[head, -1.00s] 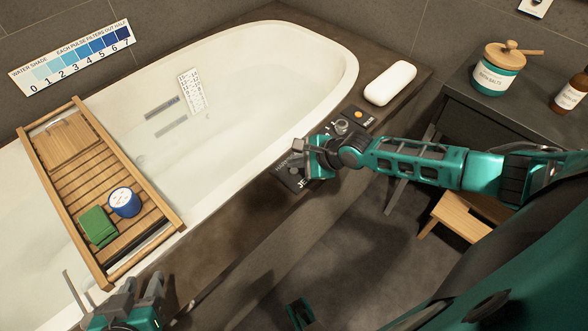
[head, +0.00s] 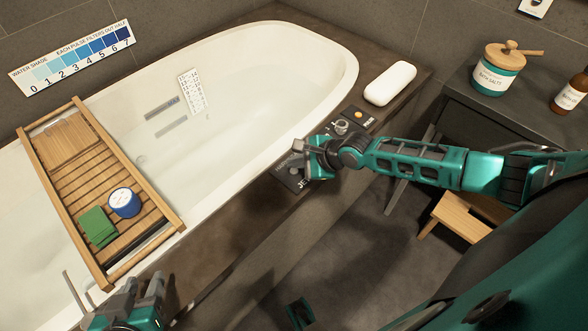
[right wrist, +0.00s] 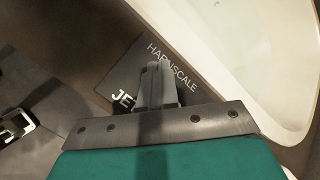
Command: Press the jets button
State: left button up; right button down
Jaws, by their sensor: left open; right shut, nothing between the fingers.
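The dark jets panel (head: 287,180) lies on the tub's brown surround, partly covered by my right gripper (head: 299,146). In the right wrist view the panel (right wrist: 122,72) shows the lettering "HARNSCALE" and part of "JET". My right gripper (right wrist: 153,68) is shut and empty, its fingers over the panel between the two words. The jets button is not clearly visible; the fingers hide that part, and I cannot tell whether they touch it. My left gripper (head: 112,290) is open and empty at the lower left, near the tub's front edge.
A second panel with a knob (head: 340,127) and an orange button (head: 358,114) sits just beyond my right gripper. A wooden tray (head: 60,160) spans the tub, holding a green cloth (head: 98,227) and blue tub (head: 124,203).

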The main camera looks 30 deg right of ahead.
dwell(0.6)
jog(key=shift+f, duration=0.15)
jog(key=shift+f, duration=0.3)
jog(key=shift+f, duration=0.15)
dwell(0.3)
jog(key=shift+f+b, duration=0.25)
jog(key=shift+b, duration=0.05)
dwell(0.4)
jog(key=shift+r+p, duration=0.85)
jog(key=shift+p, duration=0.2)
